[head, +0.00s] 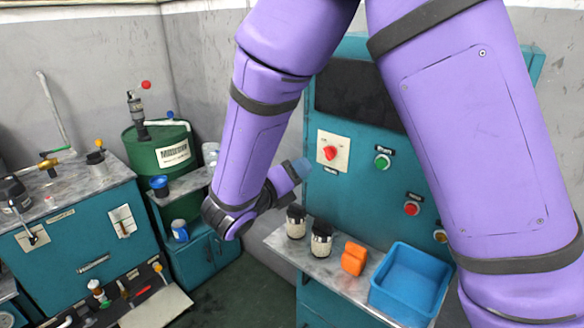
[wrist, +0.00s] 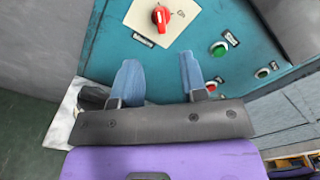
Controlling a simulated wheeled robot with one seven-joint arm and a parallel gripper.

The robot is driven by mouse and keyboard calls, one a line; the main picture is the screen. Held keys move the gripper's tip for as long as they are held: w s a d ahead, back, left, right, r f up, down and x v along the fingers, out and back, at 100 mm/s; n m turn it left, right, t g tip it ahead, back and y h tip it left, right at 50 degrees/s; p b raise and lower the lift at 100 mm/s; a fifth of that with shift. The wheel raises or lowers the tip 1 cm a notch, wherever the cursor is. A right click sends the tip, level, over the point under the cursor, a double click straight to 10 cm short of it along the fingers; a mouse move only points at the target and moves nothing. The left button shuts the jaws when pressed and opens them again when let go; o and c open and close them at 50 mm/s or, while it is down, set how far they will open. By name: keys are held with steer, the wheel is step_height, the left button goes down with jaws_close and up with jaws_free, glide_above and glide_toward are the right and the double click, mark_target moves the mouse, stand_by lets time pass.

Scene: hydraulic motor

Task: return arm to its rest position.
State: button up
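My arm is purple with dark bands and fills much of the head view, bent in front of a teal control cabinet (head: 350,200). My gripper (head: 301,168) is in front of the cabinet face, below and left of a red rotary knob (head: 331,153) on a cream plate. In the wrist view my gripper (wrist: 160,76) has two blue-grey fingers spread apart, with only the teal panel visible between them. The red knob (wrist: 161,17) shows ahead of the fingertips, apart from them. The gripper holds nothing.
Below the gripper, a marble shelf (head: 338,277) carries two dark-lidded jars (head: 321,240), an orange object (head: 354,258) and a blue bin (head: 410,280). Green (head: 382,161) and red (head: 411,208) buttons sit on the cabinet. A green drum (head: 160,147) and teal workbench (head: 80,235) stand left.

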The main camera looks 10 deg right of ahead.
steer(key=s+d+r+m+g+y, duration=0.25)
steer(key=s+d+m+g, duration=0.25)
steer(key=d+m, duration=0.25)
steer(key=s+d+r+m+g+y, duration=0.2)
steer(key=s+d+r+m+g, duration=0.25)
steer(key=d+m, duration=0.35)
steer(key=s+r+m+t+y, duration=0.4)
steer(key=s+m+y, duration=0.6)
steer(key=m, duration=0.9)
steer(key=s+r, duration=0.2)
steer(key=s, duration=0.1)
steer(key=shift+s, duration=0.35)
